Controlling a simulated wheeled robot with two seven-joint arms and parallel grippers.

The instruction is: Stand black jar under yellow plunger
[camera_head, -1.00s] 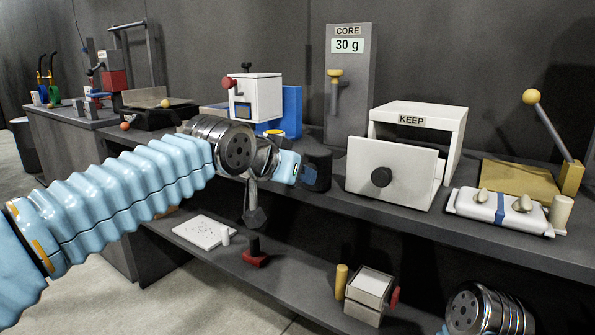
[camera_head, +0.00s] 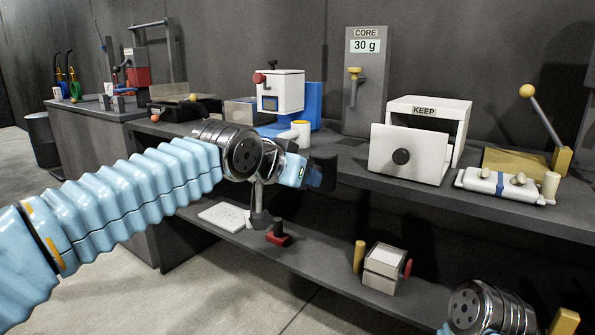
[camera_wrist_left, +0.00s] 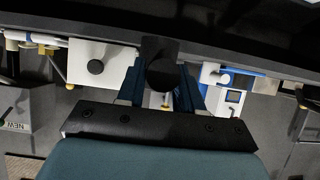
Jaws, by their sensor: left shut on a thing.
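The black jar (camera_head: 325,173) is held in my left gripper (camera_head: 316,175), in front of the bench's front edge. In the left wrist view the jar (camera_wrist_left: 160,65) is between the two dark blue fingers, which are shut on it. The yellow plunger (camera_head: 354,72) sits on the grey stand labelled CORE 30 g (camera_head: 373,105) at the back of the bench. The jar is lower than the plunger, nearer to me and a little left of it, apart from the stand.
The KEEP box (camera_head: 440,112) with its white door panel (camera_head: 408,170) stands to the right of the stand. A white and blue machine (camera_head: 280,92) and a yellow-rimmed cup (camera_head: 301,131) stand to its left. A lower shelf (camera_head: 330,275) holds a red-based item (camera_head: 278,238).

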